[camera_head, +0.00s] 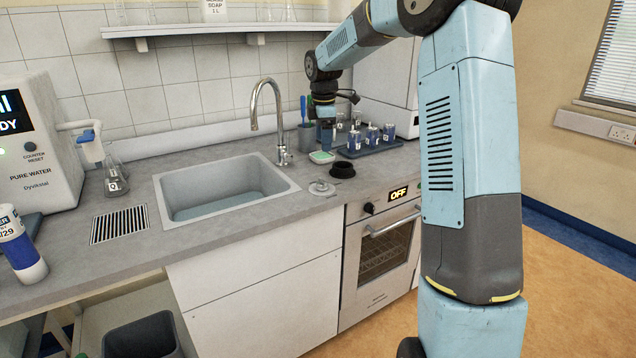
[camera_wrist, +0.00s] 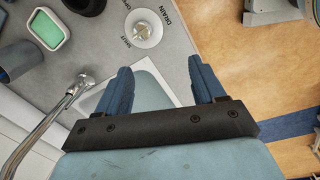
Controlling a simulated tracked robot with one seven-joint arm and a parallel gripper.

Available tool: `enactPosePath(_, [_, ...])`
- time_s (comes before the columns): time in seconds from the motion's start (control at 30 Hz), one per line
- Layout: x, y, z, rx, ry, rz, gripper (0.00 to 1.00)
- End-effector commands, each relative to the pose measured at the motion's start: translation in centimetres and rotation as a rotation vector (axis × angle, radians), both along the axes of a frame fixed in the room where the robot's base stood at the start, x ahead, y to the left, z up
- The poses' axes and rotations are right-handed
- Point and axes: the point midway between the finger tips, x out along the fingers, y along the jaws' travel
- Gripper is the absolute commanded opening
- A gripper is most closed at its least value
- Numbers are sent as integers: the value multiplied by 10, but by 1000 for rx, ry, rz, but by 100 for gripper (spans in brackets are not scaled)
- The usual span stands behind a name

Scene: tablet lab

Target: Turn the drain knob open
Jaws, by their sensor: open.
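The drain knob (camera_head: 322,188) is a small pale metal knob on a round plate, on the worktop right of the sink (camera_head: 291,184). In the wrist view the knob (camera_wrist: 146,28) sits above and apart from the fingertips, with printed words DRAIN, OPEN and SHUT around it. I cannot tell which word it points to. My gripper (camera_head: 326,146) is above the worktop, behind the knob in the head view, pointing down. In the wrist view my gripper (camera_wrist: 160,64) shows two blue fingers spread apart with nothing held between them.
A tap (camera_head: 268,120) stands behind the sink. A green sponge dish (camera_head: 321,156), a black ring (camera_head: 342,169) and a dark cup (camera_head: 305,138) are near my gripper. A tray (camera_head: 375,150) with several labelled containers is to the right. The worktop front edge is close to the knob.

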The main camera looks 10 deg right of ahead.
Motion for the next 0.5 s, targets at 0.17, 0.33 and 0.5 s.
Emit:
enactPosePath(0.17, [33,-7,-28,22,29,110,69])
enactPosePath(0.33, [46,-9,-39,31,40,163,69])
enactPosePath(0.5, [49,-9,-51,33,42,173,69])
